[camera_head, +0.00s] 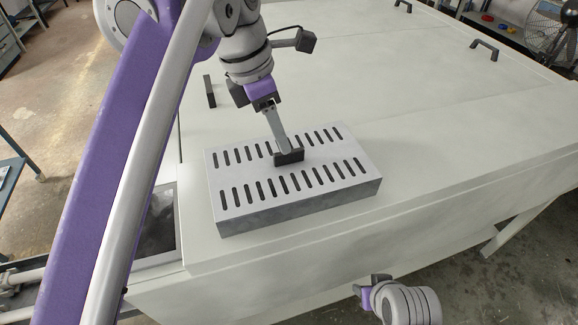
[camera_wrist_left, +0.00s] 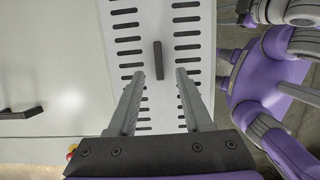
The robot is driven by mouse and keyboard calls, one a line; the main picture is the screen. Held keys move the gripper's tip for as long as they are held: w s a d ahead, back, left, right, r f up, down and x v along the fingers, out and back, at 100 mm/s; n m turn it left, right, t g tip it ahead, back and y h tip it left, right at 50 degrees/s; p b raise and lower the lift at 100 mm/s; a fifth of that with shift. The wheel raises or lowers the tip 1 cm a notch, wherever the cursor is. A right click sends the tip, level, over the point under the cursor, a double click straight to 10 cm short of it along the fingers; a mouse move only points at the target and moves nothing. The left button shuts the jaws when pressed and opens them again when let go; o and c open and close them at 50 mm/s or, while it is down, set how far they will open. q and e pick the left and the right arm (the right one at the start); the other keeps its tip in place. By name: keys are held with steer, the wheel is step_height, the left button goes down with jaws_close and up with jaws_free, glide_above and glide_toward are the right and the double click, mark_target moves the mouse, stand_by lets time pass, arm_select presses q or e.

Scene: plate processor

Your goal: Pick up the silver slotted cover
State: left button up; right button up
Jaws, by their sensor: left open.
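The silver slotted cover (camera_head: 232,212) lies flat on the white machine top near its front left corner. It has two rows of dark slots and a dark bar handle (camera_head: 289,157) in the middle. My left gripper (camera_head: 284,146) points down over the handle in the head view. In the left wrist view my left gripper (camera_wrist_left: 161,72) is open with nothing between its fingers. The handle (camera_wrist_left: 158,60) shows just beyond the fingertips, roughly centred in the gap, on the cover (camera_wrist_left: 187,40). My right gripper (camera_head: 368,288) is low in front of the machine; its jaws are unclear.
The white machine top (camera_head: 400,90) is wide and mostly clear. A dark handle (camera_head: 209,91) stands behind the cover, and others (camera_head: 485,49) are at the far right. An opening (camera_head: 158,225) lies left of the cover. A fan (camera_head: 548,30) stands at the far right.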

mark_target(289, 167)
arm_select(q)
steer(key=shift+b+x, duration=0.4)
steer(key=shift+x, duration=2.3)
steer(key=shift+d, duration=0.1)
jaws_close()
